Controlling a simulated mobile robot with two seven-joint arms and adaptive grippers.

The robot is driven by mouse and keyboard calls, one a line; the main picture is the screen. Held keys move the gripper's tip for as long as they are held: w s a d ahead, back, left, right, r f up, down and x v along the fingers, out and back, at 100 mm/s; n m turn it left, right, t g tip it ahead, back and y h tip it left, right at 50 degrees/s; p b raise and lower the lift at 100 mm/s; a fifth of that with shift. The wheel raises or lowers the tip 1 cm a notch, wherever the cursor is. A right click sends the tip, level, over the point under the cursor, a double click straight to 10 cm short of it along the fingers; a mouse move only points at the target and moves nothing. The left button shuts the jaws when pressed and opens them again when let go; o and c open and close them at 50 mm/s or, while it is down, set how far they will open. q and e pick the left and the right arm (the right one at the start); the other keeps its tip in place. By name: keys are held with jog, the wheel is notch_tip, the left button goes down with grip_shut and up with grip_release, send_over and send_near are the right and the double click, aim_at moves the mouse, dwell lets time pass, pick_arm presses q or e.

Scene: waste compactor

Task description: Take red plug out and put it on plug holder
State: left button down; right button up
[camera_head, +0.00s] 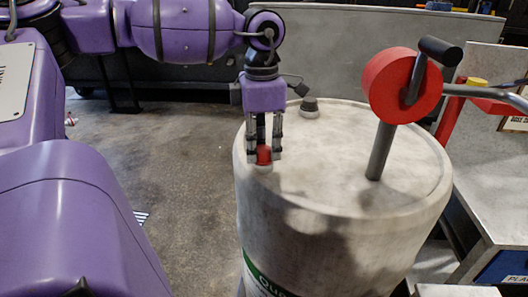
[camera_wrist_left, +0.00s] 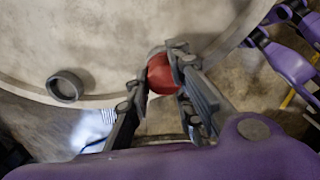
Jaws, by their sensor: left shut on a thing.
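The red plug (camera_head: 264,156) is at the near-left edge of the pale barrel's top (camera_head: 340,160). My left gripper (camera_head: 264,150) points down over it, with its fingers closed on either side of the plug. In the left wrist view the red plug (camera_wrist_left: 160,76) shows as a rounded red shape between the fingertips (camera_wrist_left: 160,72). The fingers hide its lower part, so I cannot tell whether it is seated or lifted. A short dark round fitting (camera_head: 309,107) stands farther back on the barrel top and shows as a grey ring (camera_wrist_left: 65,86) in the left wrist view. I cannot tell which part is the plug holder.
A grey post with a red disc (camera_head: 402,86) and dark handle (camera_head: 440,50) rises from the right of the barrel top. A grey-and-blue bench (camera_head: 495,220) stands at the right. The floor (camera_head: 180,160) left of the barrel is mostly clear.

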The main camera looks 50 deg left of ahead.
pick_arm(q)
jog(key=shift+s+f, duration=0.2)
jog(key=shift+s, duration=0.1)
jog(key=n, duration=0.5)
jog(key=shift+s, duration=0.1)
jog(key=c, duration=1.8)
grip_release()
jog(key=o, duration=0.3)
jog(key=shift+s+a+r, duration=0.1)
jog(key=shift+s+r, duration=0.05)
jog(key=shift+s, duration=0.1)
jog(key=shift+o, duration=0.2)
jog(key=shift+w, duration=0.25)
jog(key=shift+c, duration=0.5)
